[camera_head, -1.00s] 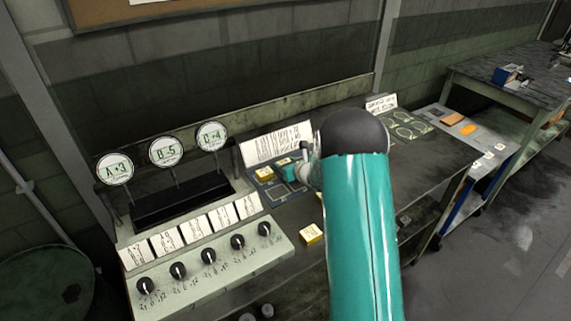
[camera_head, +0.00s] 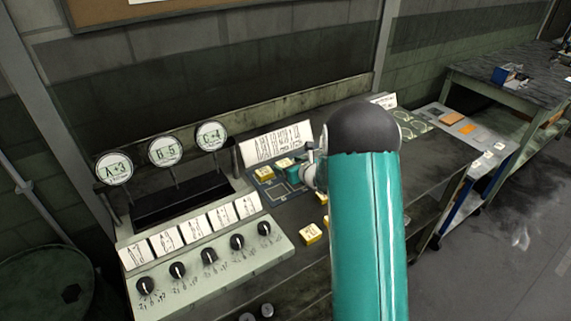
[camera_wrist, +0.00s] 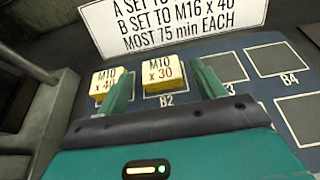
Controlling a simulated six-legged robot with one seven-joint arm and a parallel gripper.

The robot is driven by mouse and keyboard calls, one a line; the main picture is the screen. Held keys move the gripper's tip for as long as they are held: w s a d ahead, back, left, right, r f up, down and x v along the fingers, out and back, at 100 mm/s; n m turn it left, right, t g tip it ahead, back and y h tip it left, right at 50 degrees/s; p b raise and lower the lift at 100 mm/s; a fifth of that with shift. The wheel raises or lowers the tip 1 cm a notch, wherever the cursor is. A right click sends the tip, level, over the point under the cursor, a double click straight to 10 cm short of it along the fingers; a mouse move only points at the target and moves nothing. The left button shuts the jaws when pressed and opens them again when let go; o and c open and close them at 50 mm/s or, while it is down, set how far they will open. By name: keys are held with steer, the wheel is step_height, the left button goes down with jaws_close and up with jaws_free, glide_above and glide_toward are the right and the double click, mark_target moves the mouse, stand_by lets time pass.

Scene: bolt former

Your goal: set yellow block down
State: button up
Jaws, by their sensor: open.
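A yellow block marked "M10 x 30" (camera_wrist: 164,73) sits on the dark blue board (camera_wrist: 228,48) at the spot labelled B2. My gripper (camera_wrist: 163,88) is open, with one teal finger on each side of this block. Gaps show between the block and the fingers in the wrist view. A second yellow block marked "M10 x 40" (camera_wrist: 105,84) sits just left of my left finger. In the head view the board (camera_head: 272,197) lies behind my gripper (camera_head: 291,170), and my arm hides part of it.
Marked spots B3 and B4 (camera_wrist: 276,60) look empty. A white instruction card (camera_head: 277,144) stands behind the board. A loose yellow block (camera_head: 311,233) lies on the bench in front, with others partly hidden by my arm. A dial panel (camera_head: 208,256) is at left.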

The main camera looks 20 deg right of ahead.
steer(key=v, duration=0.8)
steer(key=shift+s+r, duration=0.25)
steer(key=shift+s, duration=0.05)
steer(key=s+a+r+n+g+y, duration=0.3)
steer(key=s+a+r+n, duration=0.4)
steer(key=a+n, duration=0.25)
steer(key=s+a+r+n+g+y, duration=0.3)
steer(key=s+a+r+n, duration=0.4)
steer(key=a, duration=0.3)
steer(key=s+d+r+n+g+h, duration=0.1)
steer(key=s+n+h, duration=0.3)
steer(key=s+n, duration=0.4)
steer(key=s+d+r+n+h, duration=0.2)
steer(key=s+r+n+h, duration=0.1)
steer(key=s+n, duration=0.6)
steer(key=shift+s+g+h, duration=0.4)
steer(key=shift+s+h, duration=0.1)
steer(key=shift+h, duration=0.3)
steer(key=shift+d, duration=0.15)
